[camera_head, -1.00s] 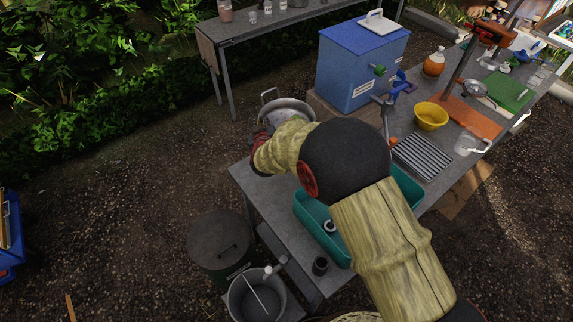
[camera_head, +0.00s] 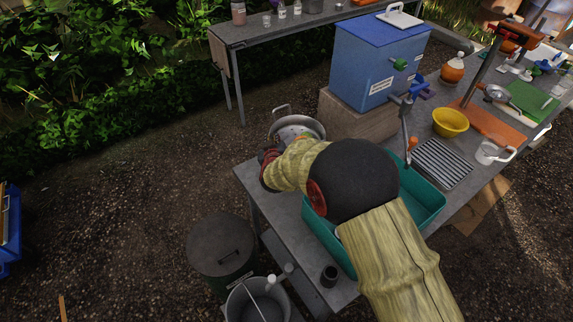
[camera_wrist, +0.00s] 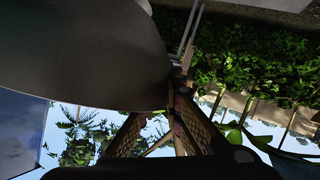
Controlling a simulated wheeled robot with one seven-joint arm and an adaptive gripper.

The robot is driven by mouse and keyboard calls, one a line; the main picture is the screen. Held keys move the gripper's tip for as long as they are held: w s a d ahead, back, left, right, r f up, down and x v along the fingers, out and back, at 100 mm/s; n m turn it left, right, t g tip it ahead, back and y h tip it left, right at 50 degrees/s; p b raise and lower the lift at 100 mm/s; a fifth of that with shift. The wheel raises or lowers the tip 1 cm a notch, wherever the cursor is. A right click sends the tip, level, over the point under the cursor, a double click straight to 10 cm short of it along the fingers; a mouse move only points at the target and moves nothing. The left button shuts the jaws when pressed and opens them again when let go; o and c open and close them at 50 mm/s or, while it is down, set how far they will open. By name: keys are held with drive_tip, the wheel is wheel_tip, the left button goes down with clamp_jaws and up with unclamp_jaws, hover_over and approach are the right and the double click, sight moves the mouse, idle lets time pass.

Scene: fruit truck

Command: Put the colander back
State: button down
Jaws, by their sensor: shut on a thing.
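The colander (camera_head: 298,124) is a grey metal bowl with holes and a loop handle, at the far edge of the grey table in the head view. My gripper (camera_head: 268,157) is at its near left side, largely hidden behind my arm. In the wrist view the colander (camera_wrist: 80,55) is a large dark curved surface at upper left. My gripper fingers (camera_wrist: 172,112) meet at its right edge and are shut on it. The head view does not show clearly whether the colander touches the table.
A teal basin (camera_head: 427,200) lies under my arm, with a ribbed rack (camera_head: 443,163) beside it. A blue container (camera_head: 378,62) stands on a block (camera_head: 350,117) behind. A yellow bowl (camera_head: 450,122) is to the right. A lidded bin (camera_head: 221,243) and a bucket (camera_head: 240,300) stand front left.

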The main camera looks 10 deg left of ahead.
wheel_tip(320, 180, down, 9)
drive_tip(key=shift+f+b, duration=0.1)
drive_tip(key=shift+b, duration=1.05)
drive_tip(key=c, duration=1.9)
unclamp_jaws()
drive_tip(key=shift+f, duration=0.1)
drive_tip(key=shift+p+v, duration=1.45)
drive_tip(key=shift+v, duration=4.65)
drive_tip(key=shift+w, duration=0.1)
